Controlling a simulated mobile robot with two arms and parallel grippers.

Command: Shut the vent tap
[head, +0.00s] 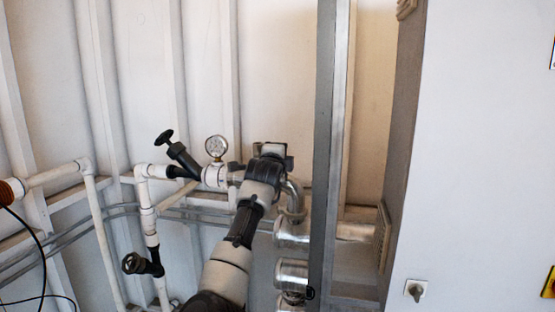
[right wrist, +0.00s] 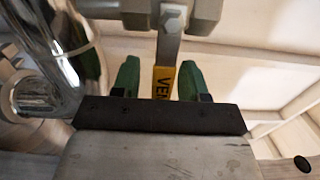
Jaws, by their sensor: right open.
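The vent tap shows in the right wrist view as a flat metal lever with a yellow label (right wrist: 165,84) reading "VEN". The lever hangs from a bolted grey metal body (right wrist: 172,18) at the top. My right gripper (right wrist: 158,76) has two green fingers, open, one on each side of the labelled lever with a gap on both sides. The lever's lower end is hidden behind the gripper's dark front plate. In the head view my right gripper (head: 270,152) is at the pipework beside the steel elbow, and it hides the tap. My left gripper is not in view.
A round gauge (head: 215,147), a black-handled valve (head: 183,157) and white pipes stand left of my arm. Shiny steel pipes (head: 292,232) and a tall metal post (head: 334,150) are close on the right. A white cabinet (head: 480,150) fills the far right.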

